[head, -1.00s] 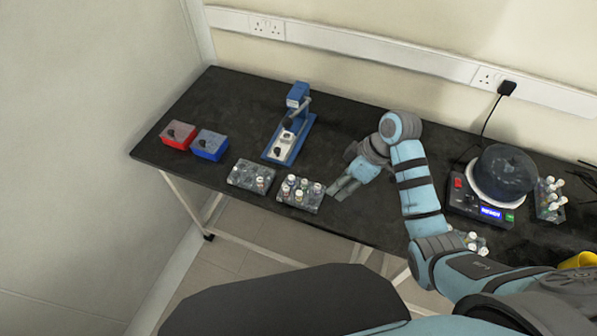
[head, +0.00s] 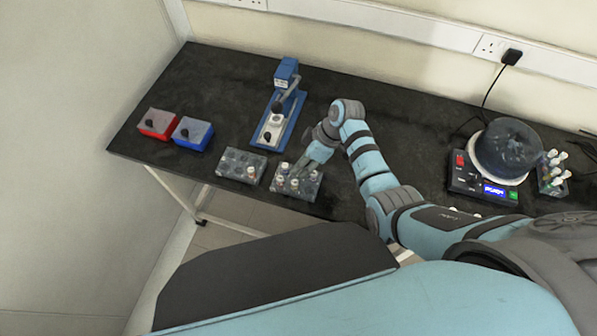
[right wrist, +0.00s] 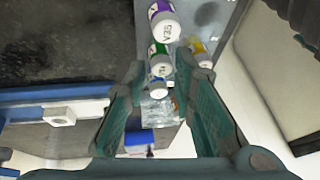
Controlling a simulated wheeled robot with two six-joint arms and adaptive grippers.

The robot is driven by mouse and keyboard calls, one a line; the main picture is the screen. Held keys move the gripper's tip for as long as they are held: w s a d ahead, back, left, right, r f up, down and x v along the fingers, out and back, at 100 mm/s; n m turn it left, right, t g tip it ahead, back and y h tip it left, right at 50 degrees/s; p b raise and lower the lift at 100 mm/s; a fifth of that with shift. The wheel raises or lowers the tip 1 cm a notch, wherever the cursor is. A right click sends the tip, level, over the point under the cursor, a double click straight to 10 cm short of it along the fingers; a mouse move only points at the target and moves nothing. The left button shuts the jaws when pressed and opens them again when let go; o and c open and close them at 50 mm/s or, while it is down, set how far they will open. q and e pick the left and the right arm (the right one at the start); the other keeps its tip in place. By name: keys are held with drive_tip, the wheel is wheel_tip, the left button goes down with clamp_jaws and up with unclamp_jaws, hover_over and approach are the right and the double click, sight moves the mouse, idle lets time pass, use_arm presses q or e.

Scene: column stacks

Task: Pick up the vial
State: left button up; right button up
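Several white-capped vials stand in the clear rack (head: 314,190) near the table's front edge; which one the task means cannot be told. My right gripper (head: 302,169) is over this rack, pointing down at its vials. In the right wrist view, my right gripper (right wrist: 160,75) is open, with a finger on each side. A vial with a blue mark (right wrist: 157,86) and a green-labelled vial (right wrist: 160,62) show between or just beyond the fingertips. A purple-labelled vial (right wrist: 165,24) and a yellow-labelled vial (right wrist: 201,52) are farther out. My left gripper is not in view.
A second rack (head: 232,160) with few vials is just left. A blue-based press device (head: 290,125), a blue box (head: 193,134) and a red box (head: 158,124) stand left. A centrifuge-like device (head: 505,150) and another vial rack (head: 551,184) stand right.

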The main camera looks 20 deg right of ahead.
drive_tip(key=shift+x, duration=0.85)
drive_tip(key=shift+s+d+r, duration=0.1)
drive_tip(key=shift+s+d, duration=0.05)
drive_tip(key=shift+s, duration=0.1)
drive_tip(key=shift+c, duration=0.7)
drive_tip(key=c, duration=0.3)
drive_tip(key=shift+w, duration=0.1)
drive_tip(key=shift+c, duration=0.2)
